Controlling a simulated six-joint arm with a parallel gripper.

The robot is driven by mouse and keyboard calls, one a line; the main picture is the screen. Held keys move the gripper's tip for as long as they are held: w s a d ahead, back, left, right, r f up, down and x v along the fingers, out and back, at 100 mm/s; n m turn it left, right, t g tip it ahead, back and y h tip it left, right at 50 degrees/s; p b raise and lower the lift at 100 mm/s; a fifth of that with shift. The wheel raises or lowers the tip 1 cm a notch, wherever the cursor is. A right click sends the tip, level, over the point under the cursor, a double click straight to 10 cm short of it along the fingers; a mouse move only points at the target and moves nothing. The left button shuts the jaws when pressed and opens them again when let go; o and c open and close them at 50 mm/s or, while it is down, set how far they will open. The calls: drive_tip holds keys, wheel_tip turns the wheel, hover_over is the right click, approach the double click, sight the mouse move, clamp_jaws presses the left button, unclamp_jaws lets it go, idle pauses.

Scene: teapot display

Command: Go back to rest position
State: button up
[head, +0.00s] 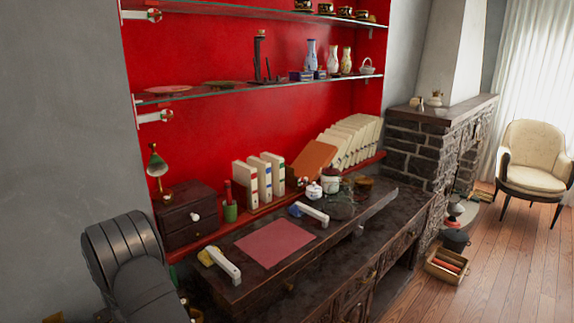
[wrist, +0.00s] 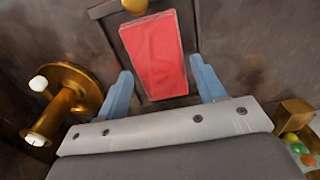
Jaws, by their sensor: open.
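My gripper (wrist: 160,78) shows in the wrist view with two blue fingers spread wide apart. It is open, with nothing touching either finger. A flat red piece (wrist: 152,50) lies beyond the fingers, in the gap between them. In the head view, my grey arm link (head: 125,262) is at the lower left, and the gripper itself does not show. A small white teapot (head: 314,191) stands on the dark cabinet (head: 330,250), near a larger pot (head: 331,178) and a glass-like pot (head: 341,207). A pink mat (head: 275,242) lies at the cabinet's front.
A small drawer box (head: 185,212), white binders (head: 265,175) and leaning books (head: 345,143) stand along the red wall. Glass shelves (head: 260,88) hang above. The wrist view has a brass holder (wrist: 68,98) left and a gold box (wrist: 292,118) right.

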drive_tip(key=shift+w+a, duration=0.1)
wheel_tip(320, 180, up, 10)
wheel_tip(320, 180, down, 12)
drive_tip(key=shift+r, duration=0.15)
drive_tip(key=r, duration=0.2)
drive_tip(key=d+r, duration=0.1)
drive_tip(key=r, duration=0.2)
drive_tip(key=shift+w+r, duration=0.1)
drive_tip(key=shift+r, duration=0.1)
drive_tip(key=w+d+r, duration=0.2)
drive_tip(key=d+r, duration=0.4)
drive_tip(key=d, duration=0.4)
drive_tip(key=s+a+f, duration=0.1)
drive_tip(key=s+a, duration=0.2)
drive_tip(key=s, duration=0.7)
drive_tip(key=s+a+f, duration=0.1)
drive_tip(key=s+a, duration=0.3)
drive_tip(key=s, duration=0.7)
drive_tip(key=s+a+f, duration=0.4)
drive_tip(key=a, duration=0.1)
drive_tip(key=s+a+f, duration=0.2)
drive_tip(key=a, duration=0.1)
drive_tip(key=shift+f, duration=0.2)
drive_tip(key=shift+s+a+f, duration=0.15)
drive_tip(key=shift+a+f, duration=0.1)
drive_tip(key=shift+f, duration=0.35)
